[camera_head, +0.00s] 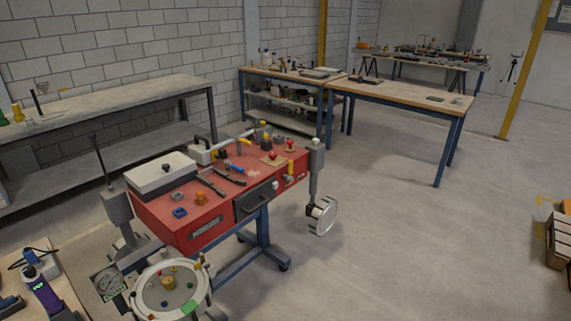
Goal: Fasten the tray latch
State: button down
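The task's tray and latch cannot be made out for certain. A red bench unit (185,228) on a blue stand is in the middle left. Its front has a dark drawer-like panel (252,203) with a small round fitting (275,186) near its right end. A small yellow part (290,178) sits on the front to the right of it. A round white-rimmed tray (206,283) with small coloured pieces is at the lower left. Which of these bears the latch, and whether it is fastened, is too small to tell. My gripper is not in view.
Grey posts (315,170) flank the red unit, and a white handwheel-like disc (326,215) sticks out at its right. Loose tools and a white-lidded box (162,172) lie on top. A wooden table (60,285) is at the lower left.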

aim_at(290, 180)
jog(key=u, duration=0.6)
jog(key=i, duration=0.8)
jog(key=u, duration=0.5)
